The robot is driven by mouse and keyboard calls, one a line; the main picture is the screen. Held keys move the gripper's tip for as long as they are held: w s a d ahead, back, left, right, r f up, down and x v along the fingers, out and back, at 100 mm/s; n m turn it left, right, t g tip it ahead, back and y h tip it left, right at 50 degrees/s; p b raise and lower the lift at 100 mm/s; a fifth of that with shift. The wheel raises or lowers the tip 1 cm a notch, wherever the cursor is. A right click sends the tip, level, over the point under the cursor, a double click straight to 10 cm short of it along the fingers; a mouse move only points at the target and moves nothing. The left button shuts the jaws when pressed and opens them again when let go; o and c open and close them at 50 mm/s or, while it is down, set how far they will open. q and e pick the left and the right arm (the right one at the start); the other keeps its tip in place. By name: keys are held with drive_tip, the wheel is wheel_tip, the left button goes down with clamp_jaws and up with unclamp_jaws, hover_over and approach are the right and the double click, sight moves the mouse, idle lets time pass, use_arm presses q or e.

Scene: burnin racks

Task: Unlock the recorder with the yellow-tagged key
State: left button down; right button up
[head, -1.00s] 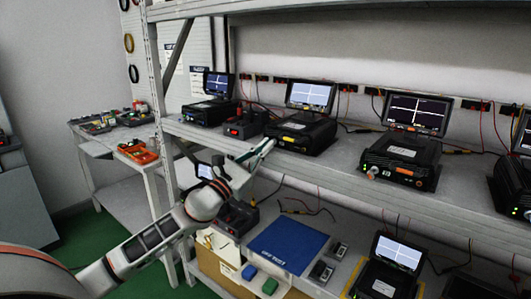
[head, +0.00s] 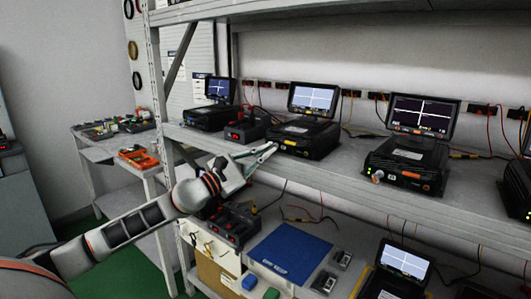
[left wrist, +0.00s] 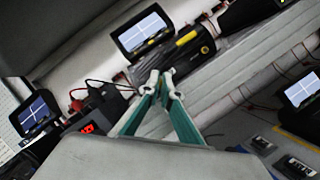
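A black recorder (head: 305,140) with a yellow label and a tilted screen stands on the upper shelf. It also shows in the left wrist view (left wrist: 187,42), with a small round yellow-edged part at its front. My left gripper (head: 274,147) is just in front of its lower left front, at the shelf edge. In the left wrist view, the teal fingers (left wrist: 162,82) converge, with their tips close together beneath the recorder's front. Whether anything thin is between the tips is too small to tell. I cannot make out a yellow-tagged key. My right gripper is out of view.
Other recorders stand left (head: 207,116) and right (head: 405,162) on the same shelf, with cables behind. A black box with red parts (head: 245,130) is left of the gripper. Below are a blue mat (head: 290,252) and a lower recorder (head: 385,283). A rack post rises at left.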

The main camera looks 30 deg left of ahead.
use_arm(q)
drive_tip(key=shift+r, duration=0.15)
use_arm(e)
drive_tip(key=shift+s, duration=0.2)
use_arm(q)
drive_tip(key=c, duration=2.6)
unclamp_jaws()
drive_tip(key=shift+d, duration=0.1)
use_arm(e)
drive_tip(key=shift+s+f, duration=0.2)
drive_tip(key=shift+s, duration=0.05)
use_arm(q)
drive_tip(key=v, duration=1.2)
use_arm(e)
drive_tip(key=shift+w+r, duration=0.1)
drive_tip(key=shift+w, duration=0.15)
